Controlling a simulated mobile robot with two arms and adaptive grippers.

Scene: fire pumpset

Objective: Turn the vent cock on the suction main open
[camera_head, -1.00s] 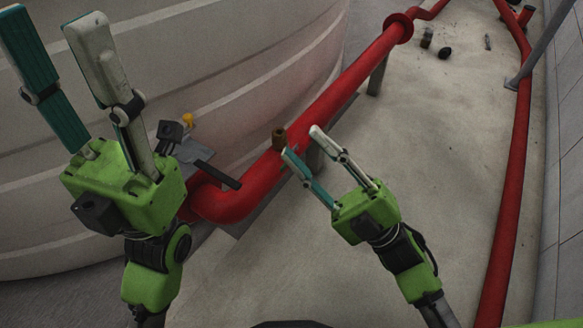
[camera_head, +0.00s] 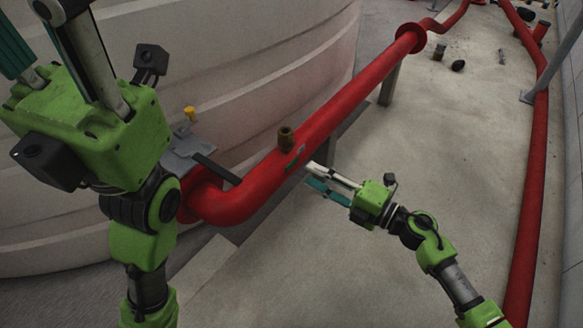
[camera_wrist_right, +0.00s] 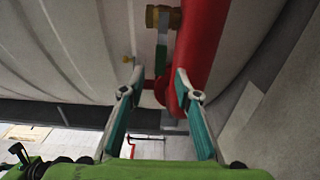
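The suction main (camera_head: 330,115) is a thick red pipe running from the lower left to the upper right. The vent cock (camera_head: 286,138) is a brass fitting on top of it. In the right wrist view the brass cock (camera_wrist_right: 163,17) has a flat lever (camera_wrist_right: 162,58), grey with a green end, along the pipe's side. My right gripper (camera_head: 311,175) is open and empty beside the pipe, pointing left. In the wrist view its fingertips (camera_wrist_right: 159,75) flank the lever's green end; I cannot tell how far beyond them it is. My left gripper (camera_head: 45,42) is open at upper left, fingertips out of frame.
A large pale ribbed tank (camera_head: 240,60) stands behind the pipe. A grey bracket (camera_head: 190,148) near the bend carries a yellow knob (camera_head: 190,113). Another red pipe (camera_head: 535,190) runs along the right. The floor (camera_head: 440,160) between the pipes is mostly clear.

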